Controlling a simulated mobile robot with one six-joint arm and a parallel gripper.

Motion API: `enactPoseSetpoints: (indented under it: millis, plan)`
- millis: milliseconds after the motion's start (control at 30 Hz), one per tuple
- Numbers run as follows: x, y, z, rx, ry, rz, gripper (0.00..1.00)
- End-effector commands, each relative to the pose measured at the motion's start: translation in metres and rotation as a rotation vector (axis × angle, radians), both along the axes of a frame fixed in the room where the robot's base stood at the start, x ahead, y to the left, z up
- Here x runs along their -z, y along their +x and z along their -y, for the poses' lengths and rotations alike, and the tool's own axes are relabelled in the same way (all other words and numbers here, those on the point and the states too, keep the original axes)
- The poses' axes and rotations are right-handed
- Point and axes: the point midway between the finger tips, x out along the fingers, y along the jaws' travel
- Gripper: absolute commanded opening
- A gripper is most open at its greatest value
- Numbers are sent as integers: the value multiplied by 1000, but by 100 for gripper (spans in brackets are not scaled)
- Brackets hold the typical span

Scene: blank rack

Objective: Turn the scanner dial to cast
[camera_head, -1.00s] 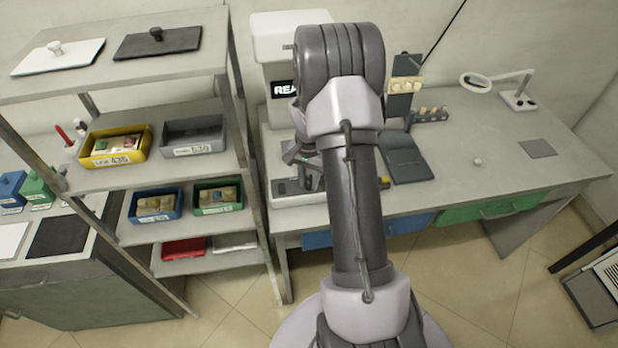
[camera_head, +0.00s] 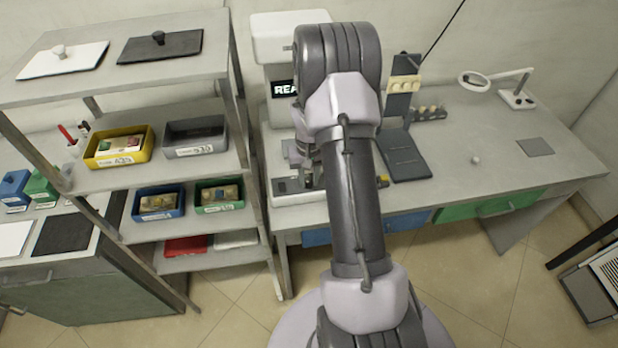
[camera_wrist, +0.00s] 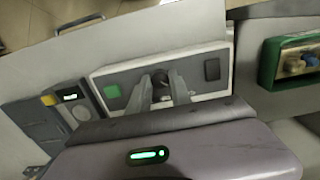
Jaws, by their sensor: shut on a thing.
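The scanner (camera_head: 291,32) is a pale machine at the back left of the bench, with a dark display reading "REA", partly hidden by my arm. The small dark dial (camera_wrist: 159,77) sits between these squares. My gripper (camera_wrist: 160,88) is shut on the dial, one finger on each side. The fingers hide much of it, and I cannot read its setting. In the head view my arm hides the dial.
A green bin (camera_wrist: 268,62) is at the right. In the head view a shelf rack (camera_head: 245,130) with several bins stands left of the bench. The bench's right part is mostly clear.

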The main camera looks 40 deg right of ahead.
Motion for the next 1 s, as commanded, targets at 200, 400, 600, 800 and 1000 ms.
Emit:
enactPoseSetpoints:
  millis: [200,400,600,800,1000]
  plan:
    - [0,1,0,-12,-1,2,0]
    - [0,1,0,-12,-1,2,0]
    - [0,0,0,-11,-1,1,47]
    - [0,0,0,-11,-1,1,47]
    - [-13,1,1,-11,-2,2,47]
